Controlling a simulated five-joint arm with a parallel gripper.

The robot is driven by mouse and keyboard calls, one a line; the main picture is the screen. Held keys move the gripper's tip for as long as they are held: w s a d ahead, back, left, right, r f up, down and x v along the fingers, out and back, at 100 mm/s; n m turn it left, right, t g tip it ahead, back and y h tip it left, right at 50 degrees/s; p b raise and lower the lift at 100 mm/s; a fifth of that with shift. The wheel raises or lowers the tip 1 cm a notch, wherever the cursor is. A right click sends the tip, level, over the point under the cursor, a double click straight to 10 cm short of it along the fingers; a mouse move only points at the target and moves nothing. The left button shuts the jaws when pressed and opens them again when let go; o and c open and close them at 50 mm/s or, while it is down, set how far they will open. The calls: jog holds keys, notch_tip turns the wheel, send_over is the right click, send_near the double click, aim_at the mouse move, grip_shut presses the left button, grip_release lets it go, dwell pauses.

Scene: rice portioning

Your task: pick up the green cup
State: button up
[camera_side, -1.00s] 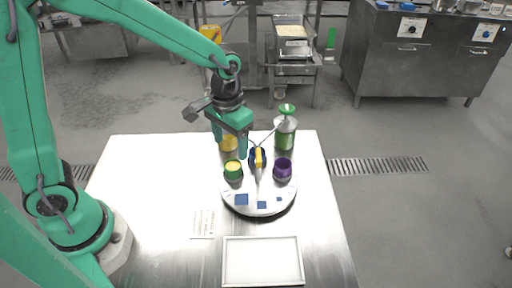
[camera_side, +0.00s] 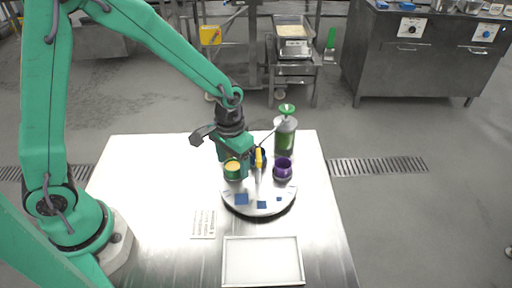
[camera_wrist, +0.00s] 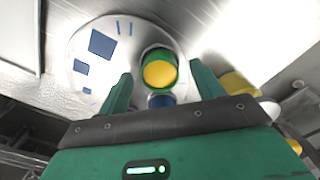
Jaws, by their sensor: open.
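The green cup (camera_side: 232,176) with yellow contents stands upright on the left part of a round white disc (camera_side: 234,207) in the side view. My gripper (camera_side: 234,168) is lowered at the cup, and its fingers partly cover it there. In the wrist view the green cup (camera_wrist: 155,53) shows its yellow top between and just beyond the fingertips of my open gripper (camera_wrist: 160,74). The fingers stand to either side with gaps. I cannot tell whether either finger touches the cup.
A purple cup (camera_side: 283,170) stands on the disc's right, with a yellow-handled tool (camera_side: 259,160) between the cups. A green bottle (camera_side: 285,138) stands behind. Blue squares mark the disc's front. A white-framed tray (camera_side: 263,262) and a printed card (camera_side: 203,224) lie nearer the front.

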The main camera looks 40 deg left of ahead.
jog(key=shift+f, duration=0.4)
jog(key=c, duration=1.1)
